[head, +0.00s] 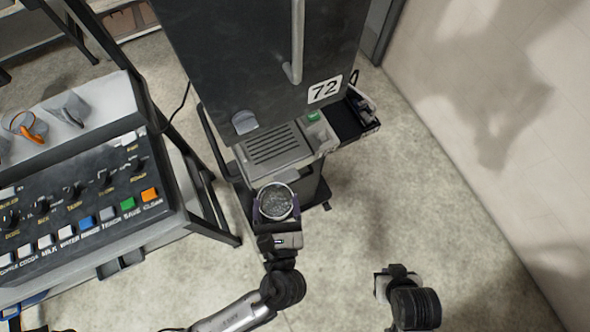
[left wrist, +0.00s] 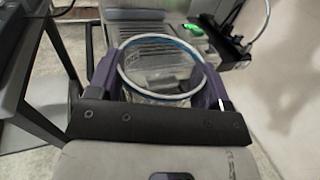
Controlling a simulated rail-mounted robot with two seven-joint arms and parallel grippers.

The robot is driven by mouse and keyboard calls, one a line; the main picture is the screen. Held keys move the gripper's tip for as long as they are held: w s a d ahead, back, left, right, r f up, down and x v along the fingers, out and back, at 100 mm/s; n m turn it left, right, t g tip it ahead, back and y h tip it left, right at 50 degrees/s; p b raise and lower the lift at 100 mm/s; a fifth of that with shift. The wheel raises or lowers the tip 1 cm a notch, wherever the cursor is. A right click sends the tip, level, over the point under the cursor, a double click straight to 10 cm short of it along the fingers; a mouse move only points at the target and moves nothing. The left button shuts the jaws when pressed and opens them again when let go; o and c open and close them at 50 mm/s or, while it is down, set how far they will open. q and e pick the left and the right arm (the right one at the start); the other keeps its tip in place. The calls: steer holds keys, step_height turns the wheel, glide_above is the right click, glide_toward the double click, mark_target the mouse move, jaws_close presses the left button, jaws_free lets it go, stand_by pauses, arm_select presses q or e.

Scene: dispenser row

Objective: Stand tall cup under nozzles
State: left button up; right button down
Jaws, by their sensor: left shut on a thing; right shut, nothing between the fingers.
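My left gripper (head: 277,213) is shut on the tall cup (head: 277,202), a clear cup with a pale round rim. In the left wrist view the cup (left wrist: 160,68) stands between the two purple fingers, rim up, with a blue line along the rim. The cup is in front of the near edge of the slatted drip tray (head: 273,145) of the dispenser marked 72 (head: 270,50). The nozzles are hidden beneath the dispenser's dark body. My right gripper (head: 390,275) is low at the right, away from the dispenser, shut and empty.
A control panel (head: 85,205) with labelled coloured buttons stands at the left on a dark frame. A black side tray (head: 350,120) juts out right of the drip tray. A pale wall (head: 500,100) bounds the right. The floor (head: 370,210) between is clear.

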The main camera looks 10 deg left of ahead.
arm_select(q)
steer(key=shift+w+d, duration=0.1)
steer(key=shift+w+a, duration=0.1)
steer(key=shift+a, duration=0.2)
steer(key=shift+w+a+f, duration=0.1)
steer(key=shift+w+a, duration=0.1)
steer(key=shift+w, duration=0.05)
steer(key=b+x, duration=0.2)
steer(key=x, duration=0.3)
steer(key=a+b+x, duration=0.1)
steer(key=b+x, duration=0.2)
steer(key=x, duration=0.3)
steer(key=a+f+b+x, duration=0.1)
steer(key=b+x, duration=0.2)
steer(key=x, duration=0.3)
steer(key=shift+s+a+f, duration=0.1)
steer(key=shift+s+a, duration=0.1)
steer(key=shift+f, duration=0.35)
steer(key=shift+s+f, duration=0.15)
steer(key=shift+f, duration=0.35)
arm_select(e)
step_height(320, 180, down, 9)
steer(key=shift+s+a+r, duration=0.15)
steer(key=shift+s+a, duration=0.05)
steer(key=shift+a, duration=0.05)
arm_select(q)
steer(key=shift+d, duration=0.1)
arm_select(e)
steer(key=shift+d, duration=0.15)
